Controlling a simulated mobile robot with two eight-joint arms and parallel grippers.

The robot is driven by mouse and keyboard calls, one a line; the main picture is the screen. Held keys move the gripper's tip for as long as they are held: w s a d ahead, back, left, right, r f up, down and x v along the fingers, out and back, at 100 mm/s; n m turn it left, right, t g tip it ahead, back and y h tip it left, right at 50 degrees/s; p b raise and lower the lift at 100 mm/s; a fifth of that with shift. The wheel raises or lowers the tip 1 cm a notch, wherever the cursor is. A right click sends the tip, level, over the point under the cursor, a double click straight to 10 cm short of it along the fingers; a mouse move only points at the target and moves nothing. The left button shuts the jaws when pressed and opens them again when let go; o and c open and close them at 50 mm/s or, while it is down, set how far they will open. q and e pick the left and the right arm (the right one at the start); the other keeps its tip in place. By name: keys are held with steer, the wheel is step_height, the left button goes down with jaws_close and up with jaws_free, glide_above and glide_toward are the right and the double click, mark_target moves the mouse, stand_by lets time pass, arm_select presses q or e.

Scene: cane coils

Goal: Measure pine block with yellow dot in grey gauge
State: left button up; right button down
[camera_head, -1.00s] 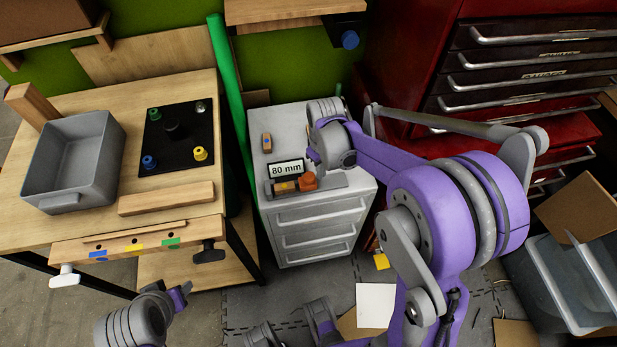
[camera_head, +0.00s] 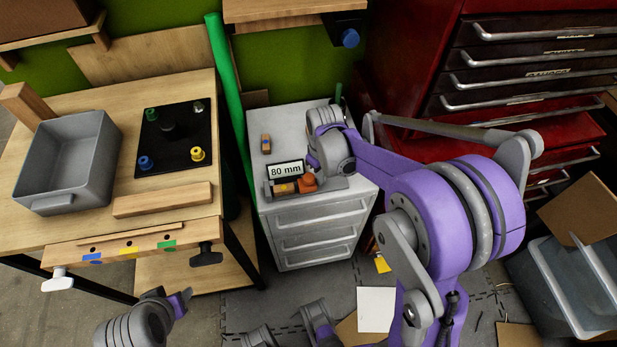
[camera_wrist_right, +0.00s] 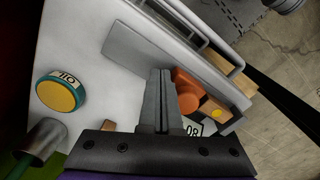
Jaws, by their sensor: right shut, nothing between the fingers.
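The pine block with the yellow dot (camera_head: 284,188) sits in the gauge beside the orange part. In the right wrist view the block (camera_wrist_right: 209,106) shows its yellow dot, next to the orange part (camera_wrist_right: 186,92). My right gripper (camera_wrist_right: 161,74) is shut and empty above the gauge, apart from the block. Its wrist hides the fingertips in the head view.
A pine block with a blue dot (camera_head: 266,143) stands on the cabinet behind the gauge. A round yellow-topped tin (camera_wrist_right: 59,93) is near in the wrist view. A grey bin (camera_head: 100,185) and black board (camera_head: 172,160) are on the left bench. A red tool chest (camera_head: 415,60) stands right.

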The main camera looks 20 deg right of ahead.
steer(key=shift+w+a+r, duration=0.1)
steer(key=shift+w+a, duration=0.15)
steer(key=shift+a, duration=0.8)
stand_by(0.6)
steer(key=shift+d, duration=0.2)
steer(key=shift+s+d, duration=0.15)
steer(key=shift+d, duration=0.25)
steer(key=shift+r, duration=0.15)
step_height(320, 180, up, 7)
steer(key=p, duration=0.4)
steer(key=shift+p, duration=0.35)
stand_by(0.9)
